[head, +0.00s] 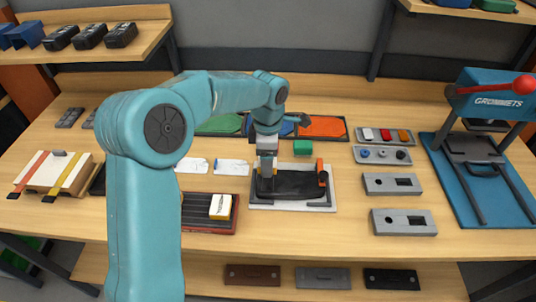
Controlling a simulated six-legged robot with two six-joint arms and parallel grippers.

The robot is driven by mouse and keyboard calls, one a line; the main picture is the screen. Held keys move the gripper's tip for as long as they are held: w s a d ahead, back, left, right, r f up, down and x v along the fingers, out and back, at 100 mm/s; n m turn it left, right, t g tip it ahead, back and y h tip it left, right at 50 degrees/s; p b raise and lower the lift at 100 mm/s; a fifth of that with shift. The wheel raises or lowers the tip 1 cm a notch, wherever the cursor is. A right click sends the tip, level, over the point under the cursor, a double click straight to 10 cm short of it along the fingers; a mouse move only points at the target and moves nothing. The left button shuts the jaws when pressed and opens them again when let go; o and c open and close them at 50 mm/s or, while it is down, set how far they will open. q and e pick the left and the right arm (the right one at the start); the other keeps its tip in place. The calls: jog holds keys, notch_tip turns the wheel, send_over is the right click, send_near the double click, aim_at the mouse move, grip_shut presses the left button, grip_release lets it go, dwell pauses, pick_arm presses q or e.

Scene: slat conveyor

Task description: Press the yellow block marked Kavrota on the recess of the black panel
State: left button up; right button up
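My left gripper (266,172) points down over the panel's left part. Its fingertips are small and overlap the dark panel, so I cannot tell whether they are open, hold something or touch the panel. The recess cannot be made out. A yellow block with a pale top (220,206) sits in a red-edged dark tray (207,229) left of the fixture; no mark on it is readable. My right gripper is out of view.
Grey slotted blocks (403,222) lie to the right. A blue grommet press (490,150) stands at far right. My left arm hides part of the bench's left side.

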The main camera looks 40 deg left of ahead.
aim_at(268, 181)
pick_arm(q)
jog(key=shift+d+f+b, duration=0.1)
jog(key=shift+f+b, duration=1.8)
jog(key=shift+f, duration=0.95)
jog(key=shift+f+b, duration=0.3)
jog(key=shift+b, duration=0.2)
jog(key=shift+s+f+b, duration=0.1)
jog(key=shift+f+b, duration=0.2)
jog(key=shift+f, duration=0.05)
dwell(1.0)
jog(key=shift+r+p, duration=0.7)
jog(key=shift+r, duration=0.2)
jog(key=shift+r+p, duration=0.5)
jog(key=shift+r, duration=0.3)
jog(key=shift+r+p, duration=0.7)
jog(key=shift+r, duration=0.2)
jog(key=shift+r+p, duration=1)
jog(key=shift+r, duration=0.5)
